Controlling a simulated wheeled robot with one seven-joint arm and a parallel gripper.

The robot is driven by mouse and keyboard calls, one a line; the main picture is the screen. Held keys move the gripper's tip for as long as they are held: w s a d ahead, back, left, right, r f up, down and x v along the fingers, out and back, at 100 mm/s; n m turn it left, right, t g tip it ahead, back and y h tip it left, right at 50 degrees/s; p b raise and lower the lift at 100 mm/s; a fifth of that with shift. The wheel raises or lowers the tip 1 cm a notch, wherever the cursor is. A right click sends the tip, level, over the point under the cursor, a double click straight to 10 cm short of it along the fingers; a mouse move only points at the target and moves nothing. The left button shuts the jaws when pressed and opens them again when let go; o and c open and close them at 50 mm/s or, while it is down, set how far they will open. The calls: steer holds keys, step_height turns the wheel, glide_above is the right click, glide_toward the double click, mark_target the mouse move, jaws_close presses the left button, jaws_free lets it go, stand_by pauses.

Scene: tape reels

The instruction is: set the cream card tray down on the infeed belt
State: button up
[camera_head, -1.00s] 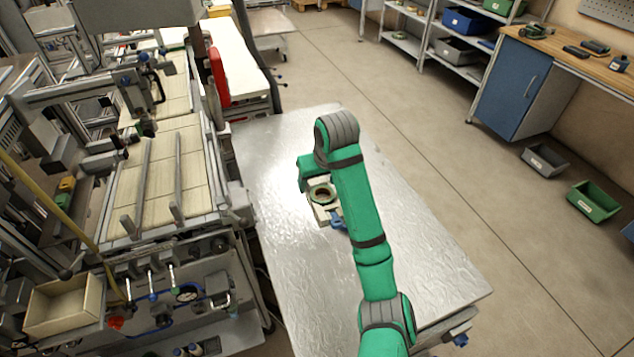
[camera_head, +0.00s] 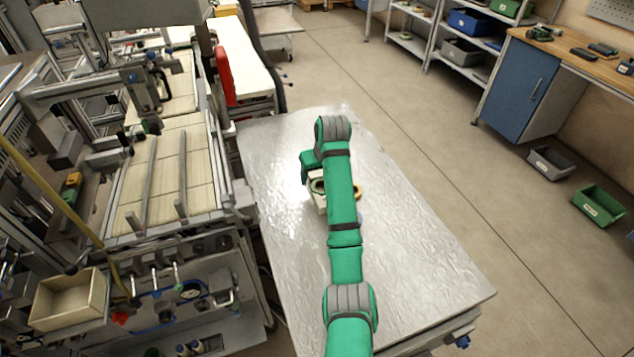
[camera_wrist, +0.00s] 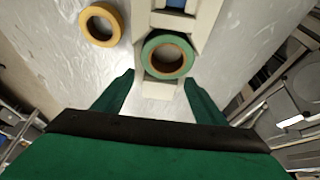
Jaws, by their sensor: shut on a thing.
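The cream card tray (camera_wrist: 160,20) extends away from my gripper (camera_wrist: 161,97) in the wrist view, with its near end between the fingers. A green tape reel (camera_wrist: 167,56) lies in its near part and something blue shows farther along. My gripper is shut on the tray. In the head view the tray (camera_head: 318,203) is over the metal table, partly hidden by my arm; whether it touches the table is unclear. The infeed belt seems to be the cream slatted surface (camera_head: 199,170) with two grey rails, at the left.
The metal table (camera_head: 415,270) is mostly bare. A yellow tape reel (camera_wrist: 100,24) lies on it beside the tray. A cream box (camera_head: 68,302) sits at the front left of the machine. A red part (camera_head: 225,76) stands beside the belt line. Shelves and a workbench (camera_head: 515,85) are far right.

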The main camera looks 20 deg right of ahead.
mark_target(314, 174)
steer(key=shift+w+f, duration=0.4)
steer(key=shift+f, duration=0.05)
steer(key=shift+w+a+f, duration=0.35)
steer(key=shift+w+a, duration=0.05)
steer(key=shift+w+f, duration=0.2)
steer(key=shift+f, duration=0.1)
steer(key=shift+s+d+f, duration=0.1)
steer(key=shift+d+f, duration=0.1)
steer(key=shift+f, duration=1.35)
steer(key=o, duration=1)
steer(key=shift+o, duration=0.7)
